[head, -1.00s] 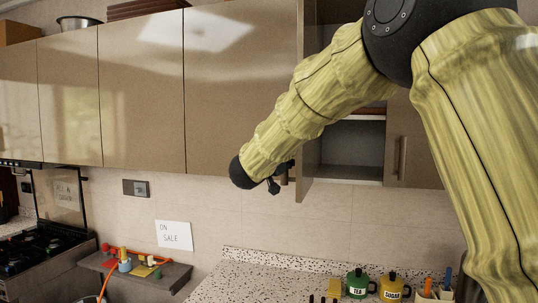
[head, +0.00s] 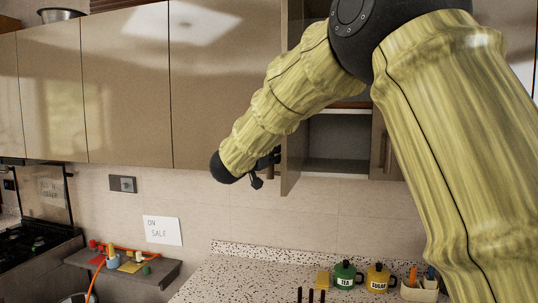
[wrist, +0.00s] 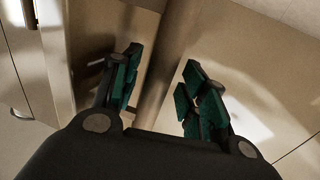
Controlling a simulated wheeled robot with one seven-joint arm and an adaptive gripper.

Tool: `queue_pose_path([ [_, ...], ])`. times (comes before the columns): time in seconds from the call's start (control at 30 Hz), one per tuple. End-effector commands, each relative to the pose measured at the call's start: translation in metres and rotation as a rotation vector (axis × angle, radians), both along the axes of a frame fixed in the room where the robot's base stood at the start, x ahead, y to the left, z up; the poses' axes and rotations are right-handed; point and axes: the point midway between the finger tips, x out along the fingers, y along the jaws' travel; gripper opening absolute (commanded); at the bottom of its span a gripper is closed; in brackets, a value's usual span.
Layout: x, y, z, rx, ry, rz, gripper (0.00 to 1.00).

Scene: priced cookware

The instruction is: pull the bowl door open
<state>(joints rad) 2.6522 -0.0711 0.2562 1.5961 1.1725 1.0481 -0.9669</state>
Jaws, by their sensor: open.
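The open brown cabinet door (head: 293,120) stands out from the upper cabinets and is seen nearly edge-on in the head view. Behind it the cabinet's inside (head: 338,140) shows a shelf and no bowl that I can see. My gripper (head: 263,168) is just left of the door's lower part. In the wrist view my gripper (wrist: 160,75) has its green-padded fingers apart. A brown panel edge (wrist: 168,65) shows between and beyond them; I cannot tell whether they touch it. A dark bar, perhaps a handle, is partly behind the left finger.
A metal bowl (head: 62,15) sits on top of the cabinets at far left. Closed doors (head: 125,90) lie left of the open one. Tea (head: 345,275) and sugar (head: 378,278) pots stand on the speckled counter below. A stove (head: 30,255) is at lower left.

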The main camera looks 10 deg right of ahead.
Motion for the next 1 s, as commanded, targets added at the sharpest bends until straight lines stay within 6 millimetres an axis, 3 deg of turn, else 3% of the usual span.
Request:
queue_pose_path([
  [0.23,-0.009,0.010,0.001,-0.001,-0.001,0.003,0.43],
  [0.7,-0.073,0.059,0.000,-0.001,0.001,0.003,0.43],
  [1.0,-0.093,0.075,0.000,-0.001,0.001,0.002,0.43],
])
